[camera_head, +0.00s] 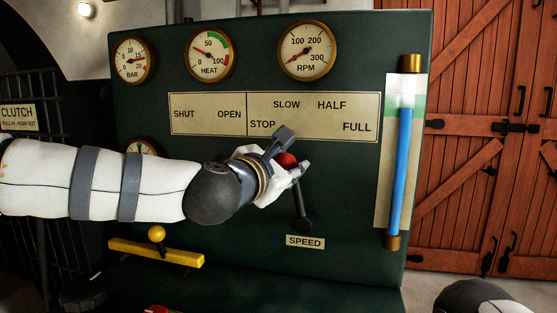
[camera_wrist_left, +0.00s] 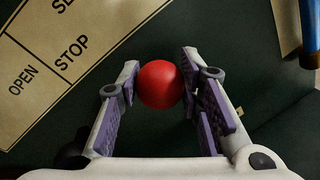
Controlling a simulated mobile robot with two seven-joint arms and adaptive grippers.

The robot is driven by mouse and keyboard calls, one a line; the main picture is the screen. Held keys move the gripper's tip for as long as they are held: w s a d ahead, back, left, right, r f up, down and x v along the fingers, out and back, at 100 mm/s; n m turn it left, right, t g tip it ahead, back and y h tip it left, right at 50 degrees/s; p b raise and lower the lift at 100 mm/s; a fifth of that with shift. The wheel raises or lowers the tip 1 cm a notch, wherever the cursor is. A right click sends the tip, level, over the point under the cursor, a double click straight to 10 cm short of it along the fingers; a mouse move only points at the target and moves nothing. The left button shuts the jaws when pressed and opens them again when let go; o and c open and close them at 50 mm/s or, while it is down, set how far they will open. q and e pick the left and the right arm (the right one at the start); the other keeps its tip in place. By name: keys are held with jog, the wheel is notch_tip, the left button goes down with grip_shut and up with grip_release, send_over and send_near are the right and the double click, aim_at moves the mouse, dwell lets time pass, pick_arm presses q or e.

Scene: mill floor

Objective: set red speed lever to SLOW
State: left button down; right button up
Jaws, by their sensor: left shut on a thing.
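The speed lever (camera_head: 301,207) rises from its pivot above the SPEED label (camera_head: 305,242) on the dark green panel. It leans a little left of upright, and its red ball knob (camera_head: 287,159) sits below the STOP and SLOW marks of the scale plate (camera_head: 313,123). My left gripper (camera_head: 291,154) is shut on the red knob, which also shows between the fingers in the left wrist view (camera_wrist_left: 160,84). The gripper hides part of the knob and the upper shaft. My right gripper is not in view.
A tube with blue liquid (camera_head: 400,165) stands at the panel's right edge. Round gauges (camera_head: 307,50) line the top. A CLUTCH sign (camera_head: 18,117) hangs at far left; red wooden doors (camera_head: 490,190) are at right.

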pick_arm(q)
jog(key=c, duration=1.4)
grip_release()
jog(key=v, duration=1.2)
